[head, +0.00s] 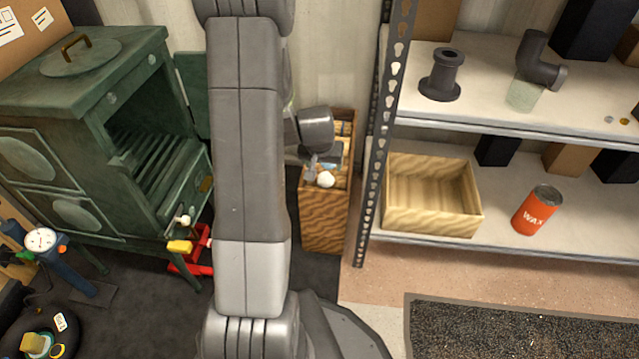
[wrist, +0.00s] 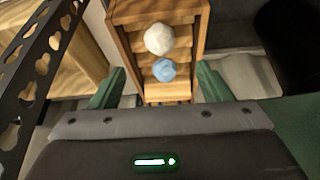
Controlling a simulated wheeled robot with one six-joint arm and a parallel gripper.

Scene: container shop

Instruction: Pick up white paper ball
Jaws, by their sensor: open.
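The white paper ball (wrist: 159,39) lies in the tall wooden bin (wrist: 122,50), near the middle of the wrist view. It also shows in the head view (head: 326,179) near the top of the bin (head: 323,228). A blue ball (wrist: 164,70) lies beside it, nearer to my gripper in the wrist view. My gripper (wrist: 160,86) is open and empty, its two green fingers spread to either side of the blue ball's line of sight. In the head view my gripper (head: 311,163) is at the bin, close to the white ball and partly hidden by my arm.
A metal shelf rack stands right of the bin, with a perforated upright (head: 385,130) close to it. It holds an open wooden box (head: 432,222) and an orange can (head: 538,210). A green stove (head: 80,150) stands on the left. A red object (head: 190,262) lies on the floor.

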